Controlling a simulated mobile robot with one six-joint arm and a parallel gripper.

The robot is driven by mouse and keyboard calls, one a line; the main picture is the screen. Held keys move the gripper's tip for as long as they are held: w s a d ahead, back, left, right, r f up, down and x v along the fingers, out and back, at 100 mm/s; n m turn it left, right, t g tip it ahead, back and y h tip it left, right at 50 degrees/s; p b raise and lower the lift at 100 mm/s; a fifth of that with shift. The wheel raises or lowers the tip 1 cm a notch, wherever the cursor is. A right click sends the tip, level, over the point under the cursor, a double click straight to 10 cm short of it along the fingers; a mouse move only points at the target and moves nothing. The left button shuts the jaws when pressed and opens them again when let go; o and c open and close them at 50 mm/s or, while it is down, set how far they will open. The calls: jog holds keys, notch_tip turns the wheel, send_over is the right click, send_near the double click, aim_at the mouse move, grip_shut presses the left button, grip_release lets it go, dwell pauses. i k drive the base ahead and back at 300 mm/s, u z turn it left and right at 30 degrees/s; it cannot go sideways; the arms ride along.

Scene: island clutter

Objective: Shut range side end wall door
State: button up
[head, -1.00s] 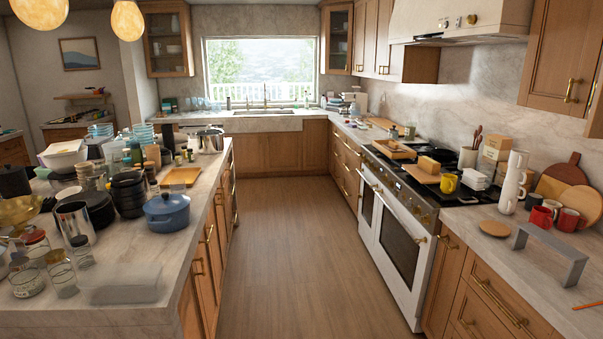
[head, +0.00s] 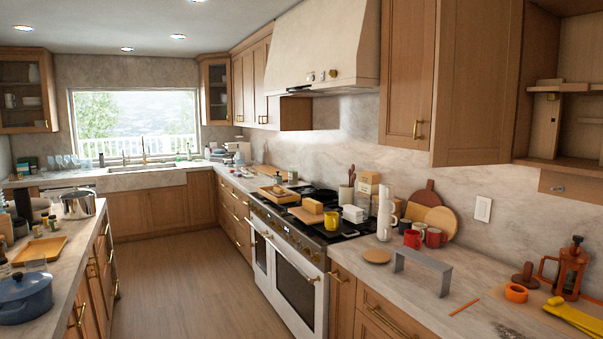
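On the range side, a wood wall-cabinet door (head: 408,75) with a brass handle hangs right of the hood and looks shut. To its right is a framed wood panel (head: 478,85); I cannot tell whether it is an opened door or the cabinet's end. Further right, open wood shelving (head: 565,120) shows its inside, cut off by the picture edge. At the far window wall, a glass-front cabinet (head: 215,92) hangs on the range side; I cannot tell whether its door is fully shut. My gripper is not in view.
The range (head: 290,275) and its worktop, with mugs, a grey stand (head: 424,262) and an orange press (head: 570,268), run along the right. An island with a blue pot (head: 25,298) stands left. The wood floor (head: 175,285) between them is clear.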

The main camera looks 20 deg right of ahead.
aim_at(477, 43)
jog(key=u, duration=1.25)
jog(key=k, duration=0.1)
jog(key=z, duration=2.95)
jog(key=k, duration=0.6)
jog(key=u, duration=0.15)
jog(key=i, duration=0.6)
jog(key=z, duration=0.1)
